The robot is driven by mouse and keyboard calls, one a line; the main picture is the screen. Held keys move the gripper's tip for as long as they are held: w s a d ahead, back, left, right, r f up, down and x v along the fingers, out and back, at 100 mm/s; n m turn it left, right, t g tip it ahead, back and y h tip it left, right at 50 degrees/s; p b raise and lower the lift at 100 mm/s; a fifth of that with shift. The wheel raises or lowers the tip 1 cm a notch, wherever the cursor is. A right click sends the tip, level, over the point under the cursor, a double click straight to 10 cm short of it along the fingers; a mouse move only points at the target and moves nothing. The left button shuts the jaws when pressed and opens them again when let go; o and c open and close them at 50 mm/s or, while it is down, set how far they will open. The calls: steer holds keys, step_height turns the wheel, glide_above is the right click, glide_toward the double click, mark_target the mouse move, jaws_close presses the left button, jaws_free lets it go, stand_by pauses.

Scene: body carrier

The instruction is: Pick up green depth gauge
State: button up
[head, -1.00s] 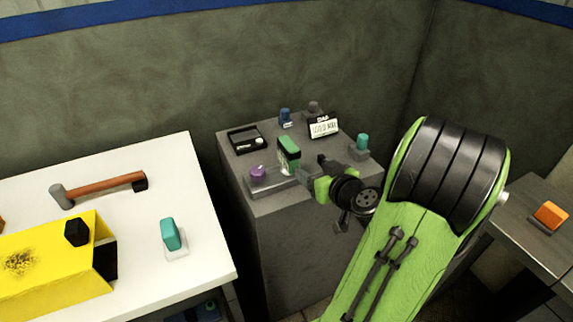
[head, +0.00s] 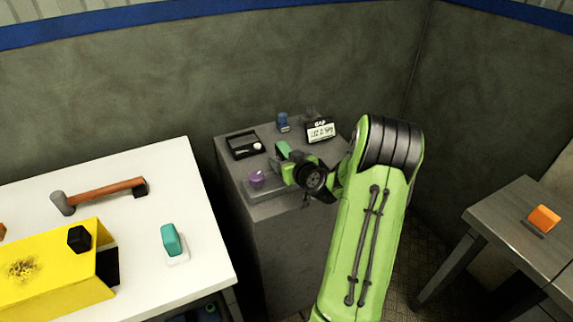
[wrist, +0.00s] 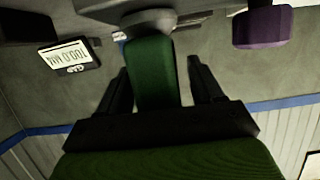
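The green depth gauge (head: 283,149) stands near the front of the grey cabinet top, partly hidden behind my arm's end in the head view. In the wrist view the green block (wrist: 151,78) stands between the two dark fingers of my gripper (wrist: 159,66). One finger is on each side of it. A gap shows on the right side and a narrower one on the left, so the gripper looks open around the gauge, not closed on it. Its base (wrist: 148,20) shows beyond the fingertips. In the head view the fingers are hidden.
A purple knob (head: 257,179) stands close to the left of the gauge. Behind are a black box (head: 244,146), a blue item (head: 283,122) and a digital display (head: 321,131). The white table (head: 130,160) at left holds a hammer (head: 105,194) and a teal item (head: 171,240).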

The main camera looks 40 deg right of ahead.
steer(key=c, duration=1.2)
steer(key=shift+r, duration=0.15)
